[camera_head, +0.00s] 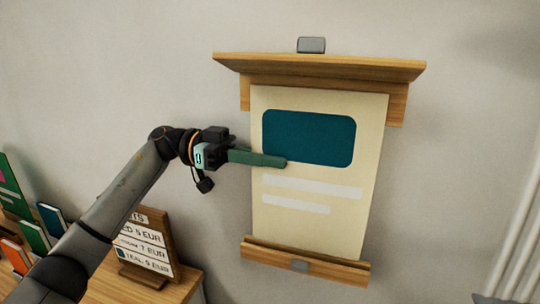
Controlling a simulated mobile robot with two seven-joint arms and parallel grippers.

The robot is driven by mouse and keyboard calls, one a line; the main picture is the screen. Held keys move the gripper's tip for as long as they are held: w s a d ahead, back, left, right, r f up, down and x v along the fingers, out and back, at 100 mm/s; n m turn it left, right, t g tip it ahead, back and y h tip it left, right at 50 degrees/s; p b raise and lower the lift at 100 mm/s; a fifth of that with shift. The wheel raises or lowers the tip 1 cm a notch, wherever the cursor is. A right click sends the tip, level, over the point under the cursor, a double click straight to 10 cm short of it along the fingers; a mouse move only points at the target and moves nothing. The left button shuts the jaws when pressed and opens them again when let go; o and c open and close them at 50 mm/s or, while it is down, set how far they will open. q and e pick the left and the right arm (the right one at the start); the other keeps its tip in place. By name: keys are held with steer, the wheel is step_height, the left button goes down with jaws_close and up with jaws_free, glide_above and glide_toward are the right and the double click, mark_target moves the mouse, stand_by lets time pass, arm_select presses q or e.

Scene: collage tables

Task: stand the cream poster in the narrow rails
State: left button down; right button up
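The cream poster (309,222) has a dark teal block and two pale bars. It stands upright on the wall between a wooden upper rail (396,104) and a wooden lower rail (340,273). Its top overlaps the upper rail's wood, and its bottom edge meets the lower rail; how deep it sits in either cannot be told. My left gripper (270,160) is at the poster's left edge, with a green finger lying across its front. A second finger is not clearly visible, so its grip cannot be told. My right gripper is not in view.
A wooden ledge (320,64) juts out above the upper rail, with a grey block (311,45) above it. At lower left, a wooden table (183,287) holds a price sign (145,243) and several coloured cards or books.

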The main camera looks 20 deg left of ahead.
arm_select(q)
steer(key=shift+f, duration=0.55)
steer(key=shift+f, duration=0.6)
steer(key=c, duration=1)
jaws_free()
steer(key=shift+w+a+p, duration=0.1)
steer(key=shift+a+p, duration=0.45)
steer(key=shift+a, duration=3.45)
